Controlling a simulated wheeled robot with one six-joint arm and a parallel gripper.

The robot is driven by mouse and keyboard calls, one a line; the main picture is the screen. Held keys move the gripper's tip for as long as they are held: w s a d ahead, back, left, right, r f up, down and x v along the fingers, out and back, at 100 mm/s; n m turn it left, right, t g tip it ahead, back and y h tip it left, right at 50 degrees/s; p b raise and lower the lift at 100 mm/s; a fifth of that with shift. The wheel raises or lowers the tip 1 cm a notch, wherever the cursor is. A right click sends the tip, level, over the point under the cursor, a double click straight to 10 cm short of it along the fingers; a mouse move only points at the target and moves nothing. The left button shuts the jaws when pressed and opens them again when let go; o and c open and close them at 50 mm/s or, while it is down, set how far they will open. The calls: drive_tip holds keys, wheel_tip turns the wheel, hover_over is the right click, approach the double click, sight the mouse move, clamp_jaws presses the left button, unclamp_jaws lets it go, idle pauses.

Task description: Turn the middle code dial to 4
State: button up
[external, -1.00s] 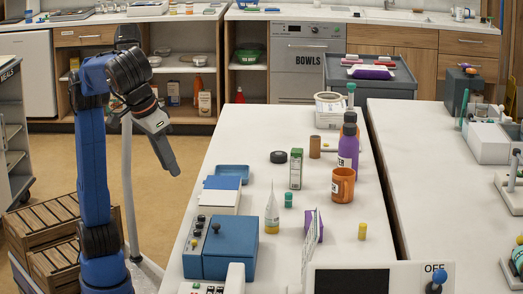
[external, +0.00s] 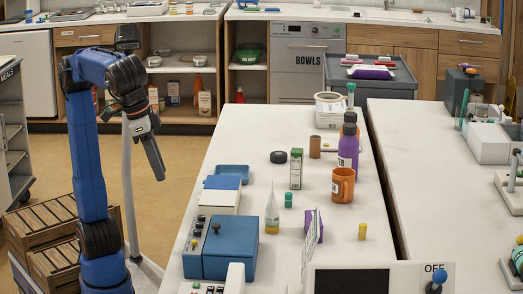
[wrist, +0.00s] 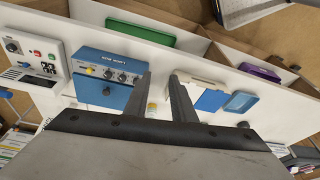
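The blue lock box (external: 229,248) stands at the near left of the white table. My gripper (external: 160,177) hangs in the air left of the table, apart from the box. In the wrist view its two fingers (wrist: 160,75) are apart with nothing held between them.
A white case with a blue top (external: 222,183) and a blue tray (external: 232,170) stand behind the box. A bottle with a tapered nozzle (external: 272,215) stands to its right.

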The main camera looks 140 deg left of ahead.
drive_tip(key=s+a+f+m+t+h, duration=0.1)
drive_tip(key=s+f+m, duration=0.7)
drive_tip(key=s+f, duration=0.9)
drive_tip(key=shift+s+a+t+h, duration=0.4)
drive_tip(key=shift+s+t+h, duration=0.2)
drive_tip(key=shift+s, duration=0.1)
